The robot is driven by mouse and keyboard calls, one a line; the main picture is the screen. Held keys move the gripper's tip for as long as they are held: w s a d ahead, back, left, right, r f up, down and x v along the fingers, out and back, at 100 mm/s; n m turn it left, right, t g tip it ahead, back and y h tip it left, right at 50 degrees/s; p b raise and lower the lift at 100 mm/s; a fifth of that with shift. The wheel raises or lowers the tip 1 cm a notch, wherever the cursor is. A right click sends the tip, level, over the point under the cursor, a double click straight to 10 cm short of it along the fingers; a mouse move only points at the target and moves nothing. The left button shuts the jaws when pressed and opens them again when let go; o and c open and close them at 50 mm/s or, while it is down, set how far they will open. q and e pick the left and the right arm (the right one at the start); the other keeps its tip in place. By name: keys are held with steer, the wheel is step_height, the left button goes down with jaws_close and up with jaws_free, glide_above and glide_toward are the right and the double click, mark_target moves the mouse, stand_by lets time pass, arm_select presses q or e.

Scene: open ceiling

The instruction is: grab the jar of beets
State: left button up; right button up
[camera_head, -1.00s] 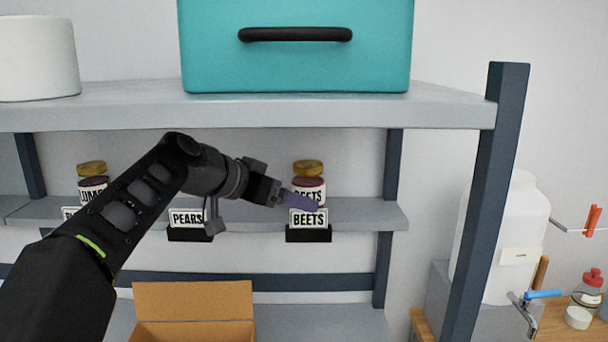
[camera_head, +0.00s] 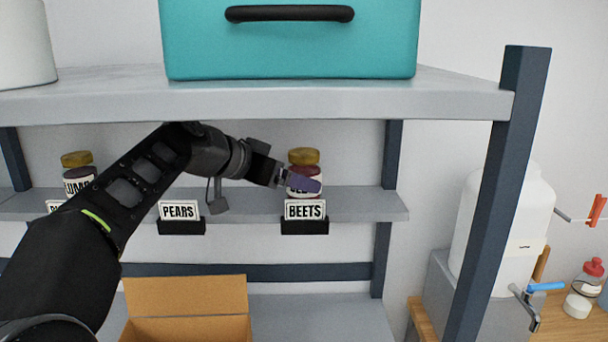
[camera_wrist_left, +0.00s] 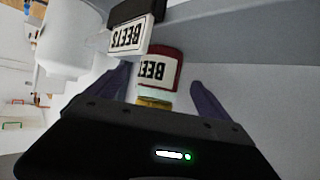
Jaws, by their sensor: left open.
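The jar of beets (camera_head: 304,160) has a gold lid and dark red contents. It stands upright on the middle shelf, behind the BEETS sign (camera_head: 305,210). My left gripper (camera_head: 303,184) is in front of the jar and partly covers its label in the head view. In the left wrist view the gripper is open, with the jar (camera_wrist_left: 160,72) between its two spread purple fingers and its lid towards the palm. Gaps show between the jar and the fingers. My right gripper is not in view.
A plum jar (camera_head: 78,176) stands at the left of the shelf (camera_head: 365,204). A PEARS sign (camera_head: 180,213) is on the shelf edge. A teal box (camera_head: 290,50) sits on the upper shelf (camera_head: 440,95) above. An open cardboard box (camera_head: 186,295) is below.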

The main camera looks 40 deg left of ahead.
arm_select(q)
steer(key=shift+w, duration=0.3)
steer(key=p+x, duration=0.2)
steer(key=x, duration=0.1)
steer(key=shift+w+f, duration=0.1)
steer(key=shift+w, duration=0.2)
steer(key=shift+w+d+f, duration=0.1)
steer(key=shift+w+f, duration=0.25)
steer(key=shift+w, duration=0.05)
steer(key=shift+c, duration=0.4)
steer(key=shift+r, duration=0.15)
jaws_close()
stand_by(0.3)
